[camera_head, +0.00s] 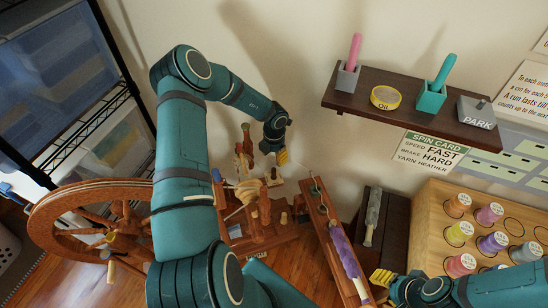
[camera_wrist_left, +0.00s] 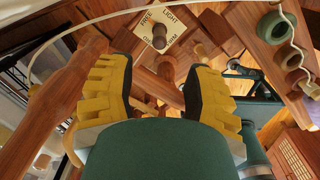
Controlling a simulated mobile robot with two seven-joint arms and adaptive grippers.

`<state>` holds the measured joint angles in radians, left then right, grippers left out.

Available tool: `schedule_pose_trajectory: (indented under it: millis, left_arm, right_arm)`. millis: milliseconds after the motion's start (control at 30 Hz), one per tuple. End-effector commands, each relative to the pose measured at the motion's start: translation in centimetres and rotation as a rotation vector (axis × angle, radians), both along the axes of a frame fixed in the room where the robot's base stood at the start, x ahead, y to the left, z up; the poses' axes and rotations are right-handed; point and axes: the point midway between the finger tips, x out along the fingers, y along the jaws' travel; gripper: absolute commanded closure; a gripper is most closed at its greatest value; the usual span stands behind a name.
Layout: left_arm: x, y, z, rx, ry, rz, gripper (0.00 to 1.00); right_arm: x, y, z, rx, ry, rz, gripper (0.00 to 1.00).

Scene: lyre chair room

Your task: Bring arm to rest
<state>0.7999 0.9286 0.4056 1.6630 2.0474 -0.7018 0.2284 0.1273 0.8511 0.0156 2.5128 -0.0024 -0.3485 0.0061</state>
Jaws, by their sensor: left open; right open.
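My left arm (camera_head: 185,140) rises from the bottom of the head view, bends at the top and reaches down to the right. My left gripper (camera_head: 281,158) hangs over the wooden spinning wheel's frame. In the left wrist view its yellow-padded fingers (camera_wrist_left: 158,88) are wide apart, with nothing held between them. A wooden knob (camera_wrist_left: 159,38) on a lettered plate (camera_wrist_left: 172,22) lies ahead of the fingers. My right gripper (camera_head: 384,279) is at the lower right of the head view, by the end of the purple-yarn rack. It shows small there, with no object visible in it.
The spinning wheel (camera_head: 45,222) stands at the left. A rack with purple yarn (camera_head: 343,250) stands right of its frame. A dark wall shelf (camera_head: 398,111) holds an oil tin (camera_head: 386,97) and blocks. A spool board (camera_head: 432,235) is at right. Black shelving (camera_head: 110,112) stands at far left.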

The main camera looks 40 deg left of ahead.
Motion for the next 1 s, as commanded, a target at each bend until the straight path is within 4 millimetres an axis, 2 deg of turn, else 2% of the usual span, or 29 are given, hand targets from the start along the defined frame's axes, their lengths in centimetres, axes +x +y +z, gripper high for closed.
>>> schedule_pose_trajectory:
  millis: [400,533,667,767,1000]
  left_arm:
    - [0.0,-0.1,-0.1,0.002,0.000,-0.007,0.49]
    - [-0.1,-1.0,-0.2,0.035,-0.005,-0.107,0.49]
    - [-0.1,-3.2,-0.5,0.112,-0.029,-0.370,0.49]
    - [-0.2,-5.9,-0.5,0.180,-0.060,-0.654,0.49]
    - [-1.5,-13.7,-0.2,0.276,-0.162,-1.353,0.49]
  right_arm:
    - [0.0,0.0,0.0,0.000,0.000,0.000,0.53]
    - [0.0,0.0,0.0,0.000,0.000,0.000,0.53]
    - [0.0,0.0,0.0,0.000,0.000,0.000,0.53]
    - [0.0,0.0,0.0,0.000,0.000,0.000,0.53]
    - [0.0,0.0,0.0,0.000,0.000,0.000,0.53]
